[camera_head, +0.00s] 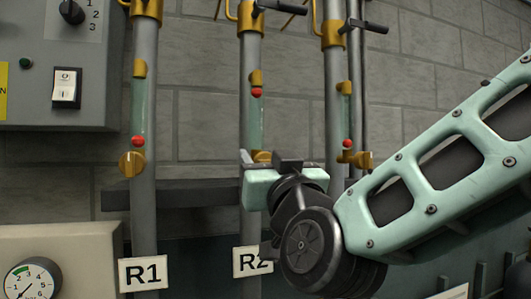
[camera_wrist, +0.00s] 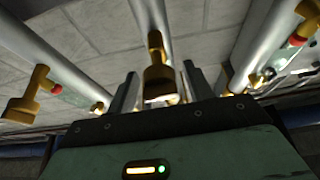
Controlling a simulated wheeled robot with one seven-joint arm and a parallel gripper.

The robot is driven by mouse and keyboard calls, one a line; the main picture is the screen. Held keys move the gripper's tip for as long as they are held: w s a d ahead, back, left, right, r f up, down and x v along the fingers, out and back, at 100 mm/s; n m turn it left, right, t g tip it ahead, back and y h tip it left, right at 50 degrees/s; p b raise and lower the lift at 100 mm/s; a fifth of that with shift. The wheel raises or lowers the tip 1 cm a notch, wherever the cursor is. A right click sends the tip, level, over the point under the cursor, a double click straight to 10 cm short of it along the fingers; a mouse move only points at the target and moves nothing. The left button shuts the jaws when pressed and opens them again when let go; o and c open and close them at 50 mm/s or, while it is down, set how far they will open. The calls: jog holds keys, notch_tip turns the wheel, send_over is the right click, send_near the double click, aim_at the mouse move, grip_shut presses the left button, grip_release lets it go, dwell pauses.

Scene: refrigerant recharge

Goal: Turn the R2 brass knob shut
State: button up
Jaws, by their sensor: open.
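The R2 brass knob (camera_head: 262,156) sits low on the middle grey pipe, above the R2 label (camera_head: 248,262), mostly hidden behind my gripper in the head view. My gripper (camera_head: 262,162) is in front of this pipe. In the wrist view a brass knob (camera_wrist: 160,82), on the middle pipe, stands between the two dark fingers of my gripper (camera_wrist: 160,92). The fingers are apart, one on each side, and I see no clear contact. The R2 sight tube (camera_head: 256,123) has a red ball (camera_head: 256,92) near its top.
The R1 pipe's brass knob (camera_head: 131,163) is at left. Another pipe with a brass knob (camera_head: 357,159) is at right, close to my arm. A dark horizontal bar (camera_head: 185,194) runs behind the pipes. A gauge (camera_head: 32,280) and a switch box (camera_head: 66,88) are at left.

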jog(key=c, duration=0.9)
jog(key=shift+n, duration=0.5)
jog(key=n+g+y+b, duration=0.1)
jog(key=n+y, duration=0.2)
jog(key=n, duration=0.2)
jog(key=shift+w, duration=0.1)
jog(key=n+g+y+b, duration=0.1)
jog(key=n, duration=0.2)
jog(key=n+g+y+b, duration=0.1)
jog(key=n, duration=0.2)
jog(key=shift+f+g, duration=0.1)
jog(key=shift+g, duration=0.2)
jog(key=n+g+b, duration=0.1)
jog(key=n, duration=0.2)
jog(key=n+g+b, duration=0.1)
jog(key=n, duration=0.2)
jog(key=shift+a+f+n+g+b, duration=0.1)
jog(key=shift+n+g+b, duration=0.2)
jog(key=shift+a+n+g+b, duration=0.1)
jog(key=shift+n+g+b, duration=0.5)
jog(key=shift+n, duration=1.3)
